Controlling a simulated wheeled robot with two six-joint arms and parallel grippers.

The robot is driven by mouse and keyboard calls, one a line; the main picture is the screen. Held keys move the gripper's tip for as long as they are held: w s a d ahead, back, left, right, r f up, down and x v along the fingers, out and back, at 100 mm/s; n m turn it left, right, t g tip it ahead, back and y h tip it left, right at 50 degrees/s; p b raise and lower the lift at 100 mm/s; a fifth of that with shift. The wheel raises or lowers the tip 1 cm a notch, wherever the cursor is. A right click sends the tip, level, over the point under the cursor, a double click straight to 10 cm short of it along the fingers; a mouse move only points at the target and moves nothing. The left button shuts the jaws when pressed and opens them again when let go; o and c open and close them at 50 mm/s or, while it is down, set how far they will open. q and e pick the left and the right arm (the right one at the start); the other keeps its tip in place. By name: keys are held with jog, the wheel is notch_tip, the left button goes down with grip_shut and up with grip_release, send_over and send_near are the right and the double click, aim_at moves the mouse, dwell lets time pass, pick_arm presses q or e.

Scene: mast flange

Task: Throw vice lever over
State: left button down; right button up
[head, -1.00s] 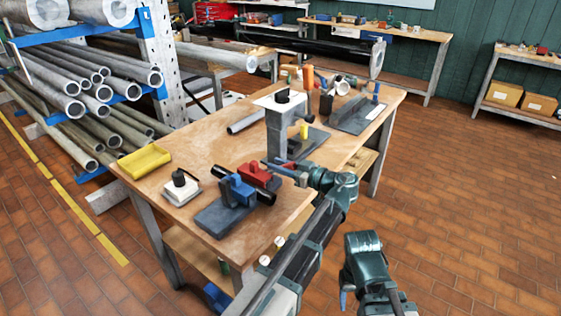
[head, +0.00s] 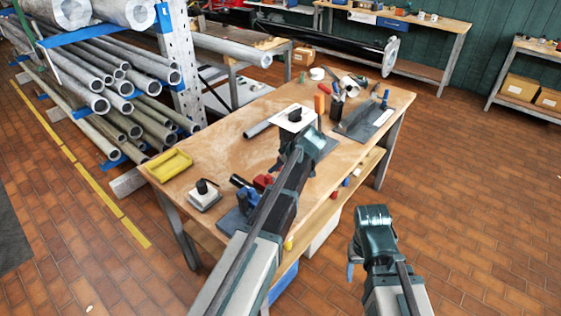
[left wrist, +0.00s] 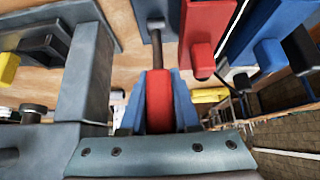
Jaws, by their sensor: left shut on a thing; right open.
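The vice (head: 247,199) has a blue body and a red jaw (head: 263,181) with a dark tube between them; it stands at the table's near end, partly hidden behind my left arm. In the left wrist view, the red jaw (left wrist: 206,30) and blue body (left wrist: 267,35) are at upper right. My left gripper (left wrist: 158,118) has its blue fingers on both sides of a red grip, the end of the vice lever (left wrist: 158,92), and is shut on it. The lever's grey rod runs up from the grip. My right gripper (head: 351,268) is open and empty, off the table over the floor.
Floor at right is clear.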

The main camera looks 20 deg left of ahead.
pick_arm(q)
jog(key=shift+w+a+g+h+p, duration=0.15)
jog(key=shift+a+g+h+p, duration=0.15)
jog(key=shift+a+h+p, duration=0.4)
jog(key=shift+d+f, duration=0.1)
jog(key=shift+d, duration=0.1)
jog(key=c, duration=0.6)
grip_release()
jog(key=shift+a, duration=0.1)
jog(key=shift+c, duration=0.2)
jog(key=p+v, duration=1.1)
jog(key=v, duration=0.3)
jog(key=shift+p, duration=0.4)
jog(key=shift+f, duration=0.1)
